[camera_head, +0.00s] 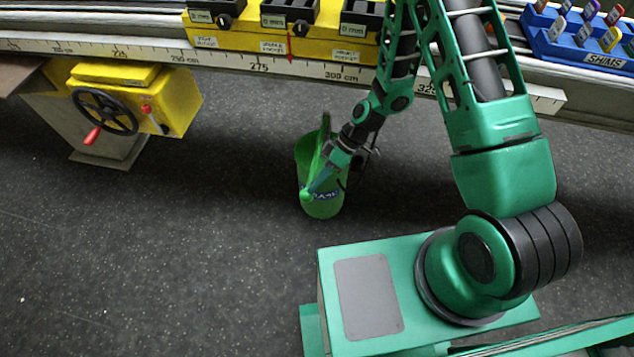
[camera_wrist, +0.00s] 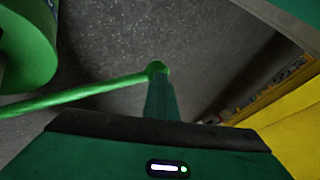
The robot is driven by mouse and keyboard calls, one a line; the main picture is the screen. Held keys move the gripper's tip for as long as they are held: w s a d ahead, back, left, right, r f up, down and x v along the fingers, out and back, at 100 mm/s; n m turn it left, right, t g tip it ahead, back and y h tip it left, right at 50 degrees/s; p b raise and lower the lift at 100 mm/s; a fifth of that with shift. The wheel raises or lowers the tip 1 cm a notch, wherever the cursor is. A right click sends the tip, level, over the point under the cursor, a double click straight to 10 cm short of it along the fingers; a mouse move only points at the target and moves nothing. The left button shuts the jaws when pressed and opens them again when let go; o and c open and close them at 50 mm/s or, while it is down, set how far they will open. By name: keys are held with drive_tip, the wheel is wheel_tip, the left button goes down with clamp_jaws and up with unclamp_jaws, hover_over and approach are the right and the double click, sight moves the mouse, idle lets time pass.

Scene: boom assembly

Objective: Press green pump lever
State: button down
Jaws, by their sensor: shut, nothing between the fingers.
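The green pump (camera_head: 328,204) stands on the dark floor in the head view, a short cylinder with a dark blue label. Its bright green lever (camera_head: 318,160) slopes from the upper back down to a round knob at the front. In the wrist view the lever (camera_wrist: 85,92) runs in from the left and ends in the knob (camera_wrist: 158,67). The pump body (camera_wrist: 25,70) shows at the left edge. My gripper (camera_head: 311,186) is shut and empty, its tip at the knob. In the wrist view the gripper tip (camera_wrist: 158,82) overlaps the knob; I cannot tell whether they touch.
A long rail with a centimetre scale (camera_head: 260,68) runs behind the pump, carrying a yellow tray (camera_head: 240,42). A yellow box with a black handwheel (camera_head: 105,111) stands at the left. A blue shims rack (camera_head: 570,45) is at the back right. The floor left of the pump is clear.

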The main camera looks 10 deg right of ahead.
drive_tip(key=d+r, duration=0.6)
drive_tip(key=r, duration=0.6)
drive_tip(key=shift+w+d, duration=0.35)
drive_tip(key=shift+d, duration=0.05)
drive_tip(key=w+d+r, duration=0.2)
drive_tip(key=w+r, duration=0.3)
drive_tip(key=r, duration=0.3)
drive_tip(key=shift+r, duration=0.15)
drive_tip(key=x, duration=1.4)
drive_tip(key=shift+d, duration=0.1)
